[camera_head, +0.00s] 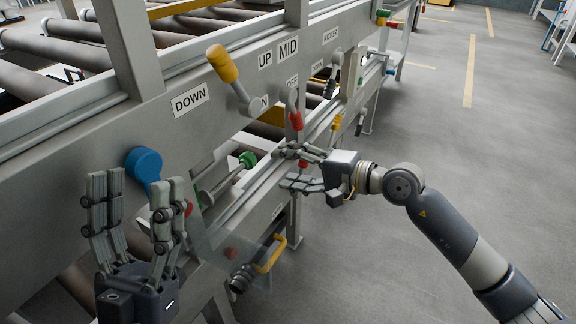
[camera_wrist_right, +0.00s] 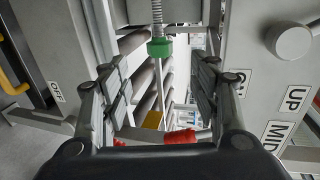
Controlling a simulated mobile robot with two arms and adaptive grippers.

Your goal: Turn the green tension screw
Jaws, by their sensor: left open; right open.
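The green tension screw (camera_head: 248,159) sits on a metal rod inside the opening of the grey machine frame, below the panel. The right wrist view also shows the green screw (camera_wrist_right: 159,47), with a threaded rod on one side of it and a smooth rod on the other. My right gripper (camera_head: 284,168) is open and empty, with its fingers pointing left toward the screw and a gap between. In the wrist view its fingers (camera_wrist_right: 160,82) lie on either side of the screw's line, apart from it. My left gripper (camera_head: 136,195) is open and empty, upright at the lower left.
A yellow-handled lever (camera_head: 222,64), a blue-handled lever (camera_head: 144,165) and a red-handled lever (camera_head: 296,120) stand out from the labelled panel. A yellow handle (camera_head: 270,255) sits lower down. Rollers lie behind the frame.

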